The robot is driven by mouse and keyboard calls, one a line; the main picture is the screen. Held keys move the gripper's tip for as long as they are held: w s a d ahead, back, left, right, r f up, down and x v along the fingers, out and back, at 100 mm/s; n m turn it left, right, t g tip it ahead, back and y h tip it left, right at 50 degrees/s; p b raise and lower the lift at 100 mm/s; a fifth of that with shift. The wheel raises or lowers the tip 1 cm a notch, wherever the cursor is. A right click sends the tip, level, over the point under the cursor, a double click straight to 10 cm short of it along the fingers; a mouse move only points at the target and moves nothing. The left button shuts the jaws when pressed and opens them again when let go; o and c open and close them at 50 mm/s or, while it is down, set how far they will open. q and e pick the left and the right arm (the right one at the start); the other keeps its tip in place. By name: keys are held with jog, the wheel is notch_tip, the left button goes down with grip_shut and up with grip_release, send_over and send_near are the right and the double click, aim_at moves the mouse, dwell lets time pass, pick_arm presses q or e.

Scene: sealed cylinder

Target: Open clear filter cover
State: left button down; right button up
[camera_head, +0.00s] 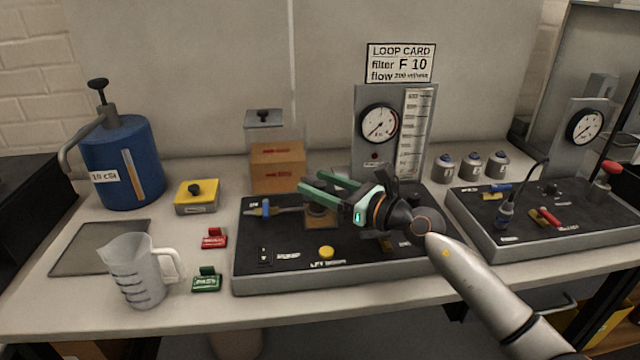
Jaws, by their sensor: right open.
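My right gripper (312,182) reaches in from the lower right over the dark loop panel (290,270). Its two green fingers are apart and point left, with nothing seen between them. Below the fingers is a small brownish fitting (320,218) on the panel, partly hidden by them; I cannot tell if a clear cover sits over it. Behind and left of the fingers stands a clear box (275,135) with a grey, black-knobbed lid (263,117) and brown blocks inside. I cannot tell which of these is the filter cover. My left gripper is not in view.
A gauge panel (368,165) with a loop card (400,63) rises behind. A blue pump tank (122,160), yellow block (196,196), red and green tags and clear jug (142,270) stand left. Several grey canisters (470,165) and a second panel (560,235) are right.

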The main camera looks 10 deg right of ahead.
grip_shut()
dwell(0.5)
dwell(1.0)
